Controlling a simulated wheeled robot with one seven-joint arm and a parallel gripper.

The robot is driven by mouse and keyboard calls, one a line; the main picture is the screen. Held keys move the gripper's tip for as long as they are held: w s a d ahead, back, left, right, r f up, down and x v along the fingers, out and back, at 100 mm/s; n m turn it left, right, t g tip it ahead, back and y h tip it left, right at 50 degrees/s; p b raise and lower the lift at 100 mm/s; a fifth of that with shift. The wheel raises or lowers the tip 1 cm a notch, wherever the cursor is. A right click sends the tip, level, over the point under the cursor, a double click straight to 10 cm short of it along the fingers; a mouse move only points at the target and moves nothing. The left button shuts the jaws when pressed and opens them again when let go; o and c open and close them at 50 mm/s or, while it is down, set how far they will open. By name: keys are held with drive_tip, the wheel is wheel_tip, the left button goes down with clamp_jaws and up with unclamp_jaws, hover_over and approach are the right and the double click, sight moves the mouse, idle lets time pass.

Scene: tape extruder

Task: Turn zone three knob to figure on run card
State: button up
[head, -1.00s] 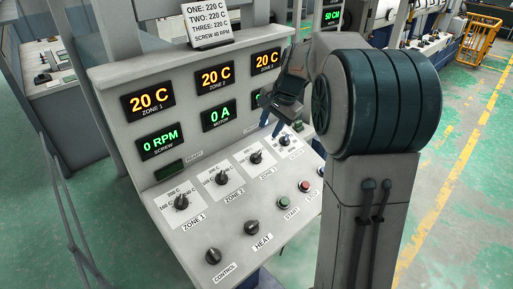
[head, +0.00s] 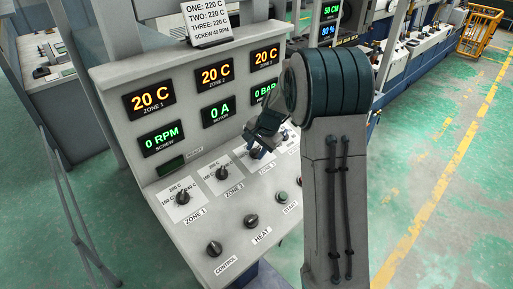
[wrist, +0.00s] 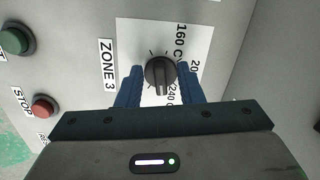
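The run card (head: 212,22) on top of the panel reads ONE, TWO and THREE 220 C, SCREW 40 RPM. The black zone three knob (wrist: 160,74) sits on a white dial plate marked 160 C, 20- (cut off) and 240 C, beside the ZONE 3 label (wrist: 107,66). My gripper (wrist: 159,84) is open, one blue finger on each side of the knob, very close to it; I cannot tell if they touch. The knob's exact pointer setting is unclear. In the head view my gripper (head: 261,143) covers most of this dial.
The zone 1 knob (head: 182,197) and zone 2 knob (head: 222,173) stand left of my gripper. The control knob (head: 214,249), heat knob (head: 251,221) and green start button (head: 282,197) lie nearer. The red stop button (wrist: 42,107) is close to my wrist.

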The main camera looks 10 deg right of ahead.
clamp_jaws()
drive_tip(key=shift+f+b, duration=0.15)
drive_tip(key=shift+b, duration=0.3)
drive_tip(key=n+b, duration=0.2)
drive_tip(key=n, duration=0.1)
drive_tip(key=shift+d+f+b, duration=0.1)
drive_tip(key=shift+f+b, duration=0.05)
drive_tip(key=shift+b, duration=0.2)
drive_tip(key=shift+s+d+n+h+b, duration=0.1)
drive_tip(key=shift+n+h+b, duration=0.05)
drive_tip(key=shift+n+b, duration=0.85)
drive_tip(key=shift+s+n+h+b, duration=0.15)
drive_tip(key=shift+n+b, duration=0.55)
drive_tip(key=shift+n, duration=0.6)
drive_tip(key=shift+w+r, duration=0.1)
drive_tip(key=shift+r, duration=0.1)
